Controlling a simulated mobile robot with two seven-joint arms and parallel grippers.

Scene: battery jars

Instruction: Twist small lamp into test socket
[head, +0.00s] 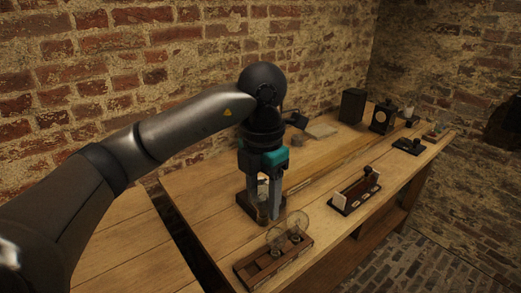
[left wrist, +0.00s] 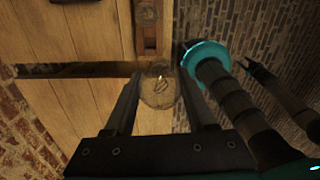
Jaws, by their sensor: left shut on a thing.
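My left gripper (head: 264,212) points down at the near left part of the workbench, shut on a small glass lamp. In the left wrist view the lamp (left wrist: 158,88) sits between the two fingers, with its filament showing. A dark base (head: 246,206), which looks like the test socket, stands on the bench right at the fingertips. The fingers partly hide it, and I cannot tell whether the lamp touches it.
A wooden rack (head: 250,273) with clear glass bulbs (head: 293,235) stands at the near edge. A board with light plates (head: 345,201) lies to its right. A black box (head: 352,106) and other devices stand farther back. Bare bench lies between them. A brick wall rises behind.

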